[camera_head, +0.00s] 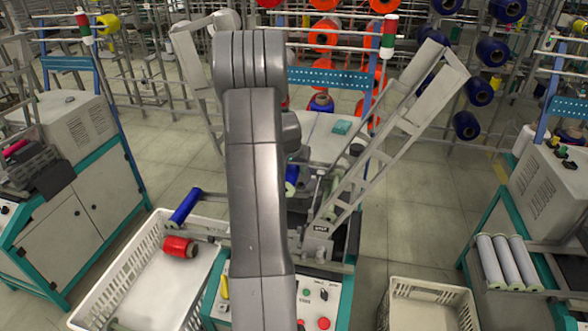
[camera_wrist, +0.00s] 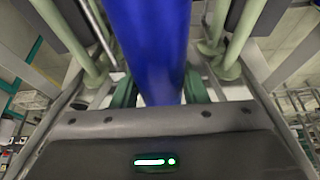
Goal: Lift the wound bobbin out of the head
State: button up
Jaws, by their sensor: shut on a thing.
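The wound bobbin (camera_wrist: 153,40) is blue and fills the middle of the wrist view. My gripper (camera_wrist: 160,88) is shut on it, with one dark green finger at each side. In the head view a small blue piece, seemingly this bobbin (camera_head: 291,178), shows beside my arm, at the winding head (camera_head: 318,232) of the middle machine. My arm hides the gripper and much of the head there. I cannot tell whether the bobbin still touches its holders.
A slanted grey frame arm (camera_head: 385,125) rises right of the head. Left, a blue roll (camera_head: 185,207) lies at a white crate's (camera_head: 112,268) edge, with a red bobbin (camera_head: 180,247) inside. Another pale crate (camera_head: 430,288) stands right.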

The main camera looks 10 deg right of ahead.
jog(key=shift+s, duration=0.1)
jog(key=shift+s+a+f+b, duration=0.2)
jog(key=shift+s+b, duration=0.1)
jog(key=shift+b, duration=0.15)
jog(key=s+a+b, duration=0.3)
jog(key=s, duration=0.4)
jog(key=s+a+b, duration=0.3)
jog(key=s+b, duration=0.1)
jog(key=s, duration=0.3)
jog(key=s+a+b, duration=0.2)
jog(key=s+b, duration=0.2)
jog(key=s, duration=0.3)
jog(key=shift+a+r, duration=0.15)
jog(key=shift+a, duration=0.25)
jog(key=s+a+b, duration=0.2)
jog(key=s+a, duration=0.1)
jog(key=s, duration=0.4)
jog(key=shift+s, duration=0.4)
jog(key=shift+a, duration=0.1)
